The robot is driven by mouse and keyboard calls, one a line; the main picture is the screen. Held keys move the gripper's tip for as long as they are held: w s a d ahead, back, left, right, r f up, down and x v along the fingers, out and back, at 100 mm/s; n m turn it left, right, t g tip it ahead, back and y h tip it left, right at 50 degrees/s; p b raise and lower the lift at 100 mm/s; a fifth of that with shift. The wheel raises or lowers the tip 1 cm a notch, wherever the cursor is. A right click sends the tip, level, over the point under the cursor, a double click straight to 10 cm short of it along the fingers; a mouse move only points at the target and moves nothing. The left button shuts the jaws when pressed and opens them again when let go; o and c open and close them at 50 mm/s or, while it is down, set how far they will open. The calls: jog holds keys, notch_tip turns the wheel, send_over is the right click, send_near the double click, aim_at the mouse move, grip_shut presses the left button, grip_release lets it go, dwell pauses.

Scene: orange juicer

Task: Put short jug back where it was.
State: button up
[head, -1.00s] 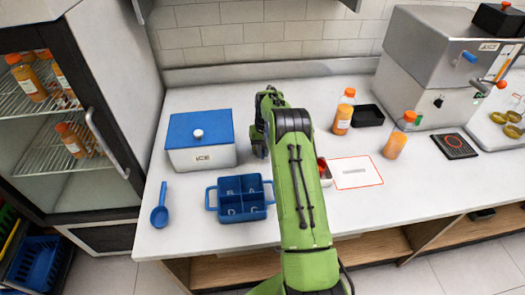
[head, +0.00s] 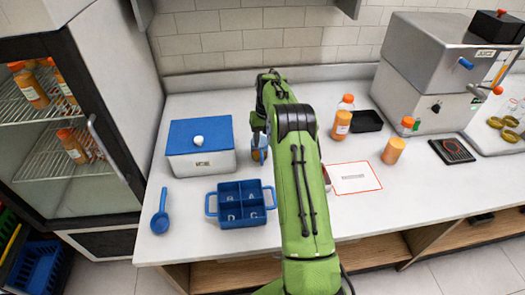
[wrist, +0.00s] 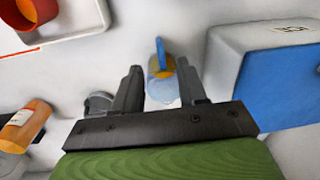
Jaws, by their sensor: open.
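The short jug (head: 259,148) is a small clear vessel with a blue handle and some orange at its top. It stands on the white counter just right of the ice box, partly hidden by my gripper in the head view. The wrist view also shows the jug (wrist: 161,72), upright, between and just beyond my fingertips. My gripper (wrist: 160,92) is open, one finger on each side of the jug. Contact with the jug cannot be told.
The blue-lidded ice box (head: 200,160) is close on the left. A blue divided caddy (head: 240,217) and scoop (head: 160,212) lie nearer. Orange bottles (head: 341,124) stand at right, near a red-outlined mat (head: 350,186). An orange cup on a white tray (wrist: 75,30) shows in the wrist view.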

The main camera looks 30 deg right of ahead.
jog(key=s+a+r+n+t, duration=0.1)
jog(key=a+r, duration=0.2)
jog(key=r, duration=0.4)
jog(key=s+a+r, duration=0.1)
jog(key=a+r, duration=0.3)
jog(key=r, duration=0.3)
jog(key=s+a+r+n+t+h, duration=0.1)
jog(key=s+a+r+n+t, duration=0.1)
jog(key=s+a+r, duration=0.8)
jog(key=s+a+f+t, duration=0.1)
jog(key=s+a+f, duration=0.1)
jog(key=s, duration=0.8)
jog(key=s+a+f+n+t, duration=0.1)
jog(key=s+a, duration=0.3)
jog(key=s, duration=0.6)
jog(key=shift+s+a+f, duration=0.15)
jog(key=shift+s+f, duration=0.1)
jog(key=shift+f, duration=0.4)
